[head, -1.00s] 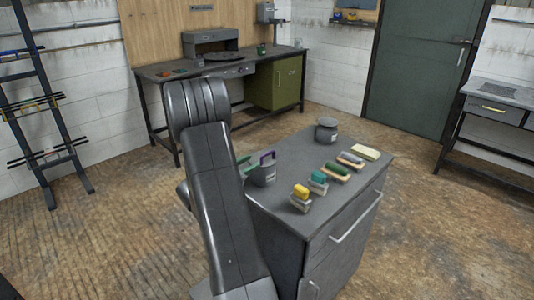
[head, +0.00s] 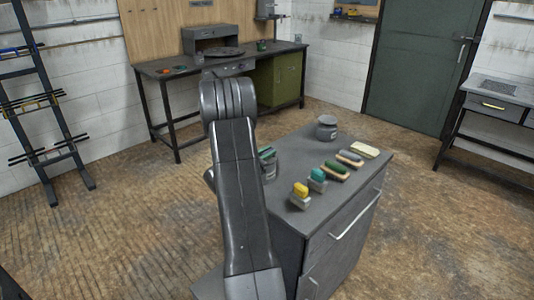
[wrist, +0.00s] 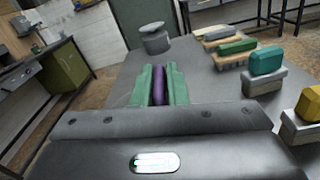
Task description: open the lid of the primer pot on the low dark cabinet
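A squat grey pot (head: 268,172) with a pale label stands near the left edge of the low dark cabinet (head: 285,205), partly behind my arm. My gripper (wrist: 160,86) has green fingers. In the wrist view a purple handle (wrist: 159,88) fills the narrow gap between them, with no clear space on either side. In the head view the fingers (head: 267,153) are over this pot and hide the handle. A second grey pot (head: 327,128) with a wide lid stands at the back of the cabinet; it also shows in the wrist view (wrist: 156,43). I cannot tell from markings which is the primer pot.
Several brushes or blocks stand right of the pot: yellow (head: 300,191), teal (head: 317,176), green (head: 336,167). A pale yellow pad (head: 365,150) lies at the far right. A workbench (head: 160,72) stands behind. The floor between is clear.

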